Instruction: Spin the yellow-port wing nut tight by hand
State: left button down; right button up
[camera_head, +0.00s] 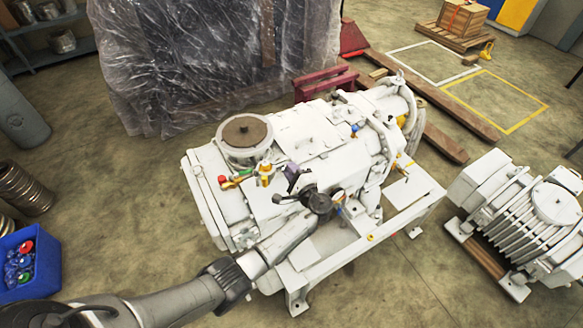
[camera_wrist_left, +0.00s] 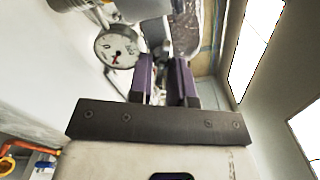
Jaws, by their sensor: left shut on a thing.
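The white vacuum pump machine (camera_head: 318,135) stands in the middle of the head view. My left arm comes in from the lower left, and its gripper (camera_head: 293,172) is at the machine's near top side. In the left wrist view its two purple fingers (camera_wrist_left: 165,70) are close together, with a small pale metal part, apparently the wing nut (camera_wrist_left: 160,72), between them. Its wings are too small to make out. A yellow fitting (camera_head: 265,173) stands just left of the fingers in the head view. My right gripper is not in view.
A dial gauge (camera_wrist_left: 117,47) is close beside the fingers. A red-handled valve (camera_head: 222,180) and a round capped port (camera_head: 244,132) are to the left on the machine. A blue bin (camera_head: 28,262) with coloured parts is at lower left. A second white unit (camera_head: 520,215) stands right.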

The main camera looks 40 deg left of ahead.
pick_arm(q)
jog(key=shift+m, duration=0.6)
jog(key=c, duration=1.3)
grip_release()
jog(key=shift+d, duration=0.1)
jog(key=v, duration=1.3)
jog(key=shift+s+d, duration=0.15)
jog(key=shift+d, duration=0.2)
